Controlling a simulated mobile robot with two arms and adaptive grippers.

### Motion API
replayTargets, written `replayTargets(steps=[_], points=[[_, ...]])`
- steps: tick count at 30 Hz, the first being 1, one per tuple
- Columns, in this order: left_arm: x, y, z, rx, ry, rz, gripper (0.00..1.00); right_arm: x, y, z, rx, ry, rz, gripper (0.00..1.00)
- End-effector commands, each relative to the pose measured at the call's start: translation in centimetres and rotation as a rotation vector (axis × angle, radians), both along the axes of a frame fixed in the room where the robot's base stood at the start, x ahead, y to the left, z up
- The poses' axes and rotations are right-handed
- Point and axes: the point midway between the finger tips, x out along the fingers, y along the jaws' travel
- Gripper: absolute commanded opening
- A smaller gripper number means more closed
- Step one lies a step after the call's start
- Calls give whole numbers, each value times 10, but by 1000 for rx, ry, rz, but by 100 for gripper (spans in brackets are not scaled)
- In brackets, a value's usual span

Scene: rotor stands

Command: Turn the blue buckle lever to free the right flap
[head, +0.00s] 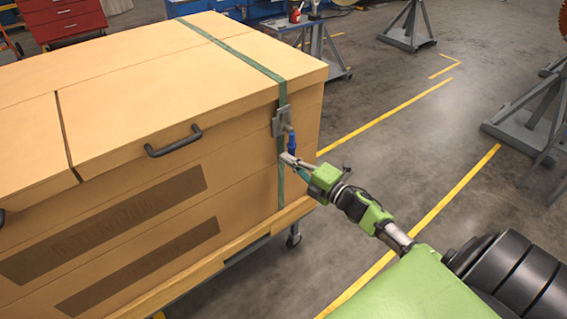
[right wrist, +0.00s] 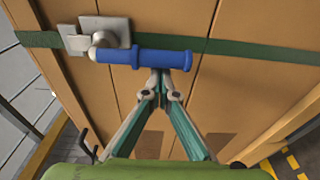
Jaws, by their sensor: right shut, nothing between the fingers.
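The blue buckle lever (head: 291,141) hangs downward from a grey buckle plate (head: 281,122) on the green strap (head: 235,51) at the crate's corner. In the right wrist view the lever (right wrist: 150,56) lies along the strap, its pivot at the left on the buckle plate (right wrist: 106,32). My right gripper (head: 286,158) is shut and empty, beside the lever's lower part. In the right wrist view its fingertips (right wrist: 161,76) meet just below the lever's edge; I cannot tell if they touch it. The right flap (head: 160,85) lies flat under the strap. My left gripper is out of view.
The large wooden crate (head: 130,215) has a black handle (head: 173,140) on its front and stands on a wheeled base. Grey floor with yellow lines (head: 385,116) is free at its right. Grey stands (head: 525,125) and a red cabinet (head: 62,18) stand farther off.

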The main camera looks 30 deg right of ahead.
Motion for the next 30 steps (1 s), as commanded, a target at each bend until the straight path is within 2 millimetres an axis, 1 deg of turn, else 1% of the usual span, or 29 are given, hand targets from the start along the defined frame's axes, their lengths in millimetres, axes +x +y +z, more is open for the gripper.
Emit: replayTargets(steps=[3,14,19,23,30], points=[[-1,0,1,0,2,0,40,-1,-4,0,1,0,-1,0],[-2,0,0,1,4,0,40,-1,-5,0,-2,-1,0,0],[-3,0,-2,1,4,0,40,-1,-7,-1,-31,-3,0,0],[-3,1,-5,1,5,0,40,0,-12,-3,-82,-7,-1,0],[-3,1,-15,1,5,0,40,1,-27,-4,-262,-23,0,0]])
